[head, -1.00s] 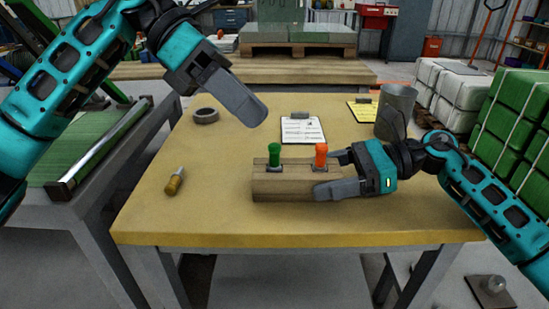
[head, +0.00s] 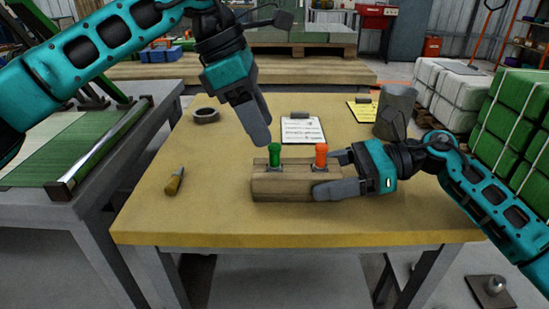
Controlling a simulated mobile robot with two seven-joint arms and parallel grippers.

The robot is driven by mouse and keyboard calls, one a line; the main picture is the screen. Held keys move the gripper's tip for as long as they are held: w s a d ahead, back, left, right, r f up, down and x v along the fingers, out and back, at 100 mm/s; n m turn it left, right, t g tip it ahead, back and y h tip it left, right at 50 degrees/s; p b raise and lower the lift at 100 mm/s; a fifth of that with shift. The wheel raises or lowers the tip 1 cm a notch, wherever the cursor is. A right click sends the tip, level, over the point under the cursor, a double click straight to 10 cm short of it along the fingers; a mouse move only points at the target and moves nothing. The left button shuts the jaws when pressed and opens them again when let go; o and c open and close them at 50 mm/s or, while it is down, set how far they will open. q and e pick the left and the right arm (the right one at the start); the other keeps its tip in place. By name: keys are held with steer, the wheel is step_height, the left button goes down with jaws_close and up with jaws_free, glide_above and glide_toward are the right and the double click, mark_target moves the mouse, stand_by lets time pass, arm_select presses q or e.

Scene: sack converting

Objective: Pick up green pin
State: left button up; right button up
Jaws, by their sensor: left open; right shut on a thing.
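The green pin (head: 275,155) stands upright in the left part of the wooden block (head: 285,188) on the table. An orange pin (head: 321,155) stands upright in the block's right part. My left gripper (head: 258,140) is open and empty, pointing down just above and to the left of the green pin; one finger hides much of the other. My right gripper (head: 340,172) is shut on the right end of the wooden block, with a finger along its near side.
The yellow-topped table (head: 210,215) carries a wooden-handled tool (head: 174,182) at left, a tape roll (head: 206,115), a clipboard (head: 302,131), a yellow notepad (head: 362,111) and a grey metal bin (head: 395,112). The front of the table is clear.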

mark_target(271, 146)
arm_select(q)
steer(key=shift+x, duration=2.65)
jaws_close()
